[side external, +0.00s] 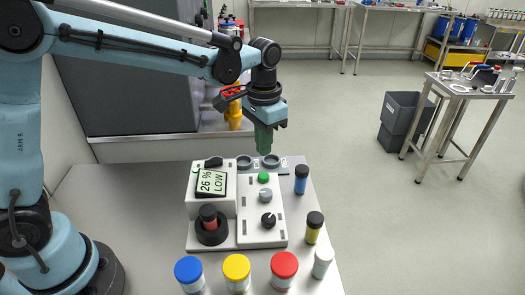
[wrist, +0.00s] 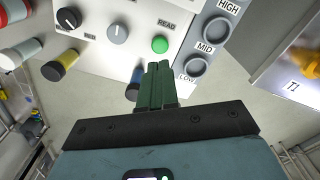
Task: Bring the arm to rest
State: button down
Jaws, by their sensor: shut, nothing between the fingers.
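My gripper (side external: 264,140) is shut and empty, with its green fingers pointing down above the back of the white control unit (side external: 262,236). In the wrist view the closed green fingers (wrist: 159,72) show in front of the panel, near a green button (wrist: 160,44). That green button also shows in the side view (side external: 263,178), below the fingertips. The fingers look apart from the panel, though the exact gap is hard to tell. The unit has a display (side external: 212,182) reading "26 % LOW", a grey knob (side external: 266,195) and a black knob (side external: 268,221).
Blue (side external: 188,270), yellow (side external: 236,268) and red (side external: 284,265) capped jars stand along the front. Small vials, one blue (side external: 301,179), line the right side.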

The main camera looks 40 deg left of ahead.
jog(key=s+a+r+n+t, duration=0.1)
jog(key=s+a+t, duration=0.1)
jog(key=s, duration=0.2)
jog(key=s+a+r+n+t, duration=0.1)
jog(key=s+a+t, duration=0.1)
jog(key=s, duration=0.2)
jog(key=s+a+r+t, duration=0.1)
jog(key=s+a+t, duration=0.1)
jog(key=s+a, duration=0.1)
jog(key=shift+s+r+n+t, duration=0.15)
jog(key=shift+s+n, duration=0.05)
jog(key=shift+s, duration=0.25)
jog(key=shift+s+r+n+t, duration=0.15)
jog(key=shift+s+n, duration=0.05)
jog(key=shift+s, duration=0.25)
jog(key=shift+s+a+f+t, duration=0.2)
jog(key=shift+s+f+t, duration=0.1)
jog(key=shift+s, duration=0.1)
